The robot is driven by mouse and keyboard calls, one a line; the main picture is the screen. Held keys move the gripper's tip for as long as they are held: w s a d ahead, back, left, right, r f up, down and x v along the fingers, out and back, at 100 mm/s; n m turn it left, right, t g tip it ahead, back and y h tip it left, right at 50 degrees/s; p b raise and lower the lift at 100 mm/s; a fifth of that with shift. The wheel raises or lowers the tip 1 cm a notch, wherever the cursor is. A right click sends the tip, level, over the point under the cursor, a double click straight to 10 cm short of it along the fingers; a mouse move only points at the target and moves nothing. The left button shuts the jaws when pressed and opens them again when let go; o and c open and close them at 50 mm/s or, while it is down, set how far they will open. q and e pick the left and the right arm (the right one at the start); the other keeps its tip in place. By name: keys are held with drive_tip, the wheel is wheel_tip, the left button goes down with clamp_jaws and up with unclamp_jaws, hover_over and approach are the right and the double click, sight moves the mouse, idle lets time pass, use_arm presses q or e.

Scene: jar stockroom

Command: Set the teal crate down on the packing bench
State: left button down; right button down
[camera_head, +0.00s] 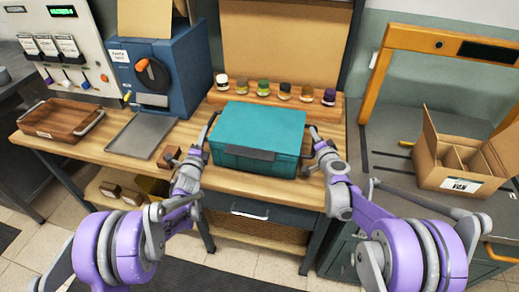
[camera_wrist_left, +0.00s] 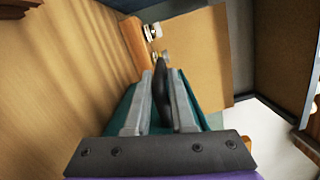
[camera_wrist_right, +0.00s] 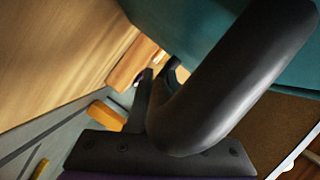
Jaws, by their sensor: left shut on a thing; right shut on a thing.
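Behind the crate, a wooden rack (camera_head: 334,115) holds several small jars. To the left are a grey tray (camera_head: 140,136), a wooden tray (camera_head: 58,120) and a blue machine (camera_head: 180,65). A cardboard box (camera_head: 455,155) stands on the grey counter at right.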

use_arm(q)
drive_tip(key=c, duration=0.8)
unclamp_jaws()
use_arm(e)
drive_tip(key=c, duration=0.8)
unclamp_jaws()
use_arm(q)
drive_tip(key=shift+o, duration=0.2)
drive_tip(key=shift+s, duration=0.1)
drive_tip(key=s, duration=0.4)
drive_tip(key=s+a, duration=0.1)
drive_tip(key=s, duration=0.6)
drive_tip(key=shift+s+a+f, duration=0.2)
drive_tip(key=shift+s+f, duration=0.1)
drive_tip(key=shift+s, duration=0.1)
use_arm(e)
drive_tip(key=shift+s, duration=0.25)
drive_tip(key=v, duration=1.1)
drive_tip(key=shift+s, duration=0.25)
drive_tip(key=shift+r, duration=0.15)
